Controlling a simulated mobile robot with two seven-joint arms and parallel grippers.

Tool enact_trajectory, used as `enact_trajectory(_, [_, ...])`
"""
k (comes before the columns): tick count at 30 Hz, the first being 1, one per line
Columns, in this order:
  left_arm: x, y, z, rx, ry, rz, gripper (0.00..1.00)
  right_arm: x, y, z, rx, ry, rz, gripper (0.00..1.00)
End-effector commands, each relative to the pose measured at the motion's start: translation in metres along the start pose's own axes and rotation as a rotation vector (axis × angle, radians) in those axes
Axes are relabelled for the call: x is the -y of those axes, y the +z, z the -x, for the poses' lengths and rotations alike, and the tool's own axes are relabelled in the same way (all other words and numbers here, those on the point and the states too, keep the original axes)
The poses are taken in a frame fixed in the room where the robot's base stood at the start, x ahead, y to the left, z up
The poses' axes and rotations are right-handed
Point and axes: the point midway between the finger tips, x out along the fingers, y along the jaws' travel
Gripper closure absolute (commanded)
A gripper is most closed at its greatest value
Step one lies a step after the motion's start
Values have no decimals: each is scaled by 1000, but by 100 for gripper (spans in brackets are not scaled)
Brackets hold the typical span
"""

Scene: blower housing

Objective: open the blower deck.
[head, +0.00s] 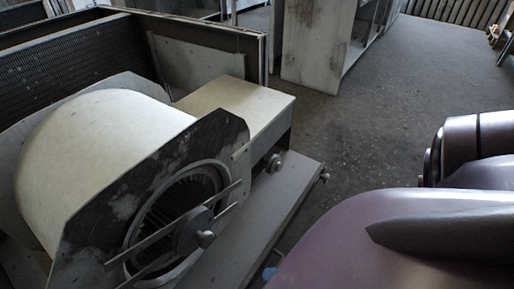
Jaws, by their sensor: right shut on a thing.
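The blower deck (297,198) is a flat grey slab beneath the blower, running diagonally from the centre toward the bottom of the head view. The cream blower housing (105,135) sits on it, with a dark side plate (165,165) and a round inlet with a hub (196,232). My right arm fills the lower right and hides most of the right gripper. Only a small blue part of the right gripper (268,273) shows, by the deck's near edge; it is shut on the deck. My left gripper is out of view.
A dark-framed box with a finned panel (70,60) stands behind the housing. A worn pale cabinet (318,45) stands at the back. The grey floor (400,110) between the deck and the back wall is clear.

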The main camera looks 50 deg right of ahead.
Motion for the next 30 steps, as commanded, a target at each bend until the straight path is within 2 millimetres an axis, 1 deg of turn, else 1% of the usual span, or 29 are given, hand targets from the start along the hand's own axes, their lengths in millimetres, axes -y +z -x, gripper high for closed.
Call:
enact_trajectory(3, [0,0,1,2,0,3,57,1,-3,8,1,1,0,100])
enact_trajectory(6, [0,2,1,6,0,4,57,2,-4,11,1,2,1,100])
enact_trajectory(17, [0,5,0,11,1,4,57,2,-5,12,1,1,1,100])
enact_trajectory(18, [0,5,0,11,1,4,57,2,-5,12,1,1,1,81])
enact_trajectory(22, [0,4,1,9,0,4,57,2,-5,12,1,1,1,61])
enact_trajectory(30, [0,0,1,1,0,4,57,2,-5,13,1,1,1,60])
